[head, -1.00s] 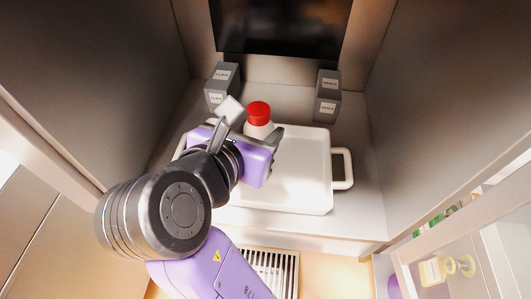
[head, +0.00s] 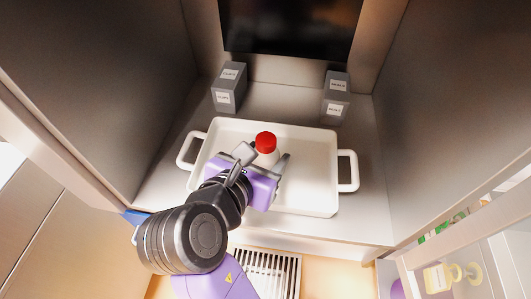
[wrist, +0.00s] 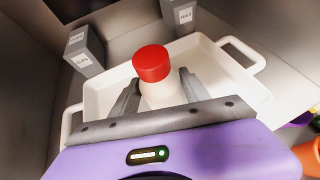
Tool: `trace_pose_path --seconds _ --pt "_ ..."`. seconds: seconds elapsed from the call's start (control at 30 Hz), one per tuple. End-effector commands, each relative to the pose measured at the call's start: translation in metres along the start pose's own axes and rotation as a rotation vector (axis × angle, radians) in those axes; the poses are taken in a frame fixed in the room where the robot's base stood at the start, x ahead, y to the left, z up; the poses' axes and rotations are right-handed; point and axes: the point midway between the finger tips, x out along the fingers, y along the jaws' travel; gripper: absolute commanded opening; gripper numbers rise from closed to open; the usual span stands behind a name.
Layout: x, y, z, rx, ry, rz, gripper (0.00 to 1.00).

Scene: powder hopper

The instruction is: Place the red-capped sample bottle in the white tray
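The white sample bottle with a red cap (head: 265,142) is upright over the middle of the white tray (head: 315,195). My gripper (head: 264,160) is shut on the bottle, with one grey finger on each side of its white body. The wrist view shows the bottle (wrist: 152,66) between the two fingers, and the tray rim (wrist: 95,85) around it. The bottle's base is hidden behind my gripper, so I cannot tell whether it touches the tray floor.
Tall walls close in the bay on both sides. The right part of the tray is clear. A slotted grille (head: 272,268) lies in front.

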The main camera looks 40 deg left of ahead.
Motion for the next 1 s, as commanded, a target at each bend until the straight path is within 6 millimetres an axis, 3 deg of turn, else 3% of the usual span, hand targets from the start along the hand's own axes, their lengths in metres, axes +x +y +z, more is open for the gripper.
trace_pose_path --seconds 0.47,1.0 --pt "-0.005 0.001 0.002 -0.001 -0.001 0.002 0.69" --pt "-0.102 0.001 0.003 0.001 -0.002 0.005 0.69"
